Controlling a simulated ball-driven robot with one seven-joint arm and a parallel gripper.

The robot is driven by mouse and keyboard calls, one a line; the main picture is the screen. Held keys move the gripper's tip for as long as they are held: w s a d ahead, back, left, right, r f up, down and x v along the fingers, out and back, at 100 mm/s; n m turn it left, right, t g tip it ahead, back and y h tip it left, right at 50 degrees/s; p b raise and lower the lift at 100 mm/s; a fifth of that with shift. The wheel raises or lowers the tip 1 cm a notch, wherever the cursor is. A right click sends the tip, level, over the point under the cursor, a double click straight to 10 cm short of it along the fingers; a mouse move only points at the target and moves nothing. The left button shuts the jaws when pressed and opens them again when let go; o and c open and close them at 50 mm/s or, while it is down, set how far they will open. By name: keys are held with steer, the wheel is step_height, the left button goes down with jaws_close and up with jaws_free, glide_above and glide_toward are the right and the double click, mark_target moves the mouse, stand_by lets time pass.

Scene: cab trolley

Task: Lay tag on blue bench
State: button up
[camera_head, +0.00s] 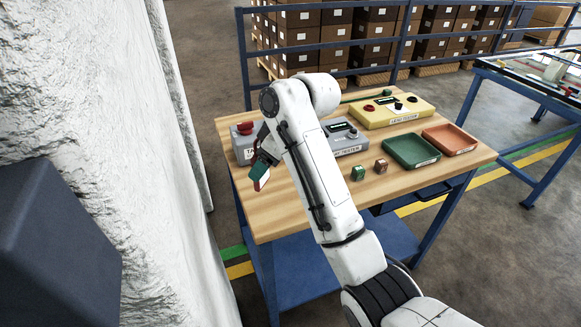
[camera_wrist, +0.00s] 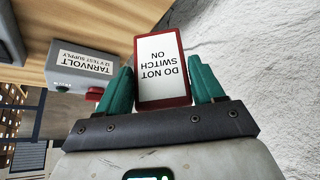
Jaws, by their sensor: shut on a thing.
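The tag (camera_wrist: 162,72) is a red-bordered white card that reads "DO NOT SWITCH ON". In the wrist view it stands between the two green fingers of my gripper (camera_wrist: 163,88), which are shut on it. In the head view my gripper (camera_head: 260,172) hangs at the left edge of the blue-framed bench with a wooden top (camera_head: 290,215). The tag shows there only as a small red and white edge (camera_head: 262,181). Its height over the bench top is hard to tell.
A grey Tarnvolt supply (camera_wrist: 82,68) with a red button stands beside my gripper. A grey tester (camera_head: 350,145), yellow tester (camera_head: 390,112), green tray (camera_head: 411,162), orange tray (camera_head: 450,150) and two small blocks (camera_head: 358,173) occupy the bench. Its front-left top is clear. Another blue-framed bench (camera_head: 480,70) stands right.

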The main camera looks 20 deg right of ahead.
steer(key=shift+w+d+f+p, duration=0.2)
steer(key=shift+w+d+f, duration=0.7)
steer(key=shift+f, duration=0.8)
steer(key=shift+w+d+f+p, duration=0.25)
steer(key=shift+w+d+f, duration=0.65)
steer(key=shift+f, duration=0.75)
steer(key=shift+w+d+f+p, duration=0.2)
steer(key=shift+w+d+f, duration=0.45)
steer(key=shift+d+f, duration=0.75)
steer(key=shift+a+f, duration=0.3)
steer(key=shift+f, duration=0.05)
steer(key=o, duration=1)
